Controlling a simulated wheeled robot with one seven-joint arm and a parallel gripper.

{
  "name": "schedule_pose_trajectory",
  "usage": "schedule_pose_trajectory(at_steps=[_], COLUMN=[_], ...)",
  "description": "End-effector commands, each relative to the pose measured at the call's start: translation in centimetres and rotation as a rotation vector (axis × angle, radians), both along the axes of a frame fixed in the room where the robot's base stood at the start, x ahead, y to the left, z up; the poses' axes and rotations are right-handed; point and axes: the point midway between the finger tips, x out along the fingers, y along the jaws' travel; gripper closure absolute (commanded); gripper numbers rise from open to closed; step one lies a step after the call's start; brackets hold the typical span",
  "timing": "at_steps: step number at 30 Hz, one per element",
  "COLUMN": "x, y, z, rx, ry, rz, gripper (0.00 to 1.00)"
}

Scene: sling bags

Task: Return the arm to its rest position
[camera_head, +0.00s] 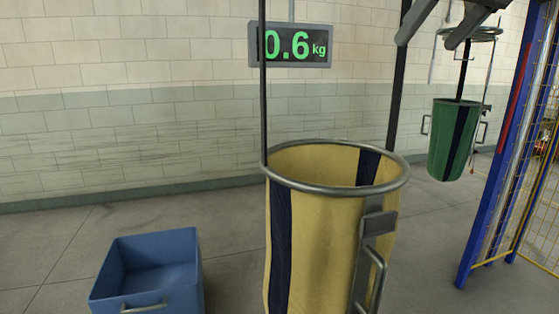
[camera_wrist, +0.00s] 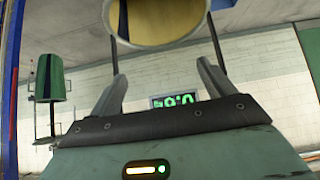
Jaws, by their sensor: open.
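My gripper (camera_head: 427,43) shows at the top right of the head view, above and to the right of the yellow bag's rim. Its two fingers are spread apart with nothing between them. In the wrist view, which is upside down, the open fingers (camera_wrist: 160,75) show with the wall behind them. The yellow sling bag (camera_head: 325,235) with dark blue stripes hangs from a round metal rim, its mouth open. The part of its inside that shows looks empty; its bottom is hidden. My gripper is clear of the bag and rim.
An empty-looking blue bin (camera_head: 150,270) stands on the floor at lower left. A green sling bag (camera_head: 455,140) hangs at the back right. A blue-posted, yellow-framed mesh fence (camera_head: 500,150) stands at the right. Dark upright bars flank the yellow bag.

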Motion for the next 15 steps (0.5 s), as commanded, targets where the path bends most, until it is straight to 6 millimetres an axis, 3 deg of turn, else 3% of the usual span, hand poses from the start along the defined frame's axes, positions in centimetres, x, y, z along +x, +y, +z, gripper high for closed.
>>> schedule_pose_trajectory(at_steps=[8, 15], x=[-0.8, -2.8], y=[2.9, 6.4], z=[-4.8, -11.8], rx=[-0.029, -0.072], ry=[0.070, 0.173], rz=[0.053, 0.125], gripper=[0.18, 0.18])
